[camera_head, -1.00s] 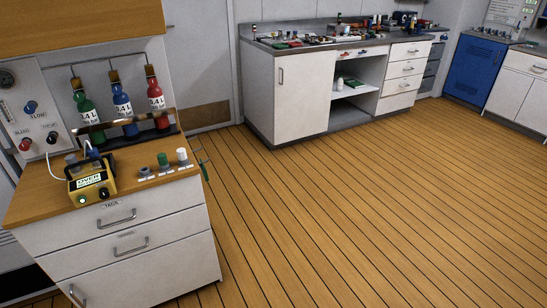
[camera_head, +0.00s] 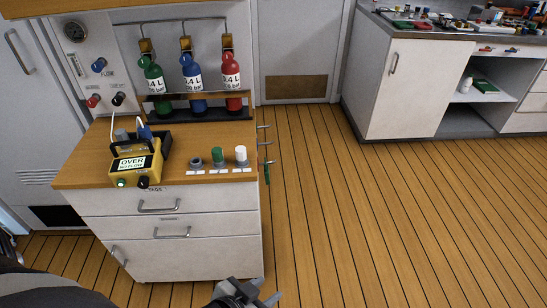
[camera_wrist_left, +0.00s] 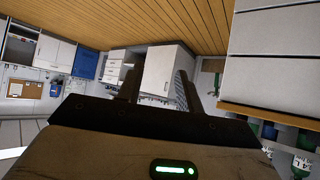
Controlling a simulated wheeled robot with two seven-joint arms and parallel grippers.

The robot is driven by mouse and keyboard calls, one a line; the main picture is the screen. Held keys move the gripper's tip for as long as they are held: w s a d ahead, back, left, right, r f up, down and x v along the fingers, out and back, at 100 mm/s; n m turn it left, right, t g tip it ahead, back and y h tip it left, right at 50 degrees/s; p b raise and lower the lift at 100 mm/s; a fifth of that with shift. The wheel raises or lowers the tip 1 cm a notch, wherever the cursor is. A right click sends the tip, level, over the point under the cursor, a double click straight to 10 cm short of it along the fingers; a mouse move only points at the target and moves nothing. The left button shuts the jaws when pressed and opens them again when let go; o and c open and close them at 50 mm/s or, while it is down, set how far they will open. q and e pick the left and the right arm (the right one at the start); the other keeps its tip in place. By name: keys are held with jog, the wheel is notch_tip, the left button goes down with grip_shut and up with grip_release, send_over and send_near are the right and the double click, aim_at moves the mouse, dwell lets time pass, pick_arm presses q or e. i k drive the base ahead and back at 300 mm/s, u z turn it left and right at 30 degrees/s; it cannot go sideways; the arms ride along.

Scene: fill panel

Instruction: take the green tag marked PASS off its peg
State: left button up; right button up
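A narrow green tag (camera_head: 267,173) hangs from the lowest of three pegs (camera_head: 265,145) on the right side of the near drawer cabinet. Its lettering is too small to read. In the left wrist view a small green shape (camera_wrist_left: 217,82) shows beside the cabinet side, probably the tag. My left gripper (camera_head: 268,292) is at the bottom of the head view, well below the tag in the picture and apart from it. In the left wrist view its two fingers (camera_wrist_left: 158,88) stand apart with nothing between them. My right gripper is not in view.
The near cabinet (camera_head: 165,215) carries a yellow meter (camera_head: 136,166), several small caps and a rack of green, blue and red bottles (camera_head: 192,80). A white bench (camera_head: 405,95) stands at the back right. The wooden floor (camera_head: 350,220) right of the cabinet is clear.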

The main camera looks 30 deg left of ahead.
aim_at(267, 170)
jog(key=u, duration=0.7)
jog(key=i, duration=0.9)
jog(key=u, duration=0.9)
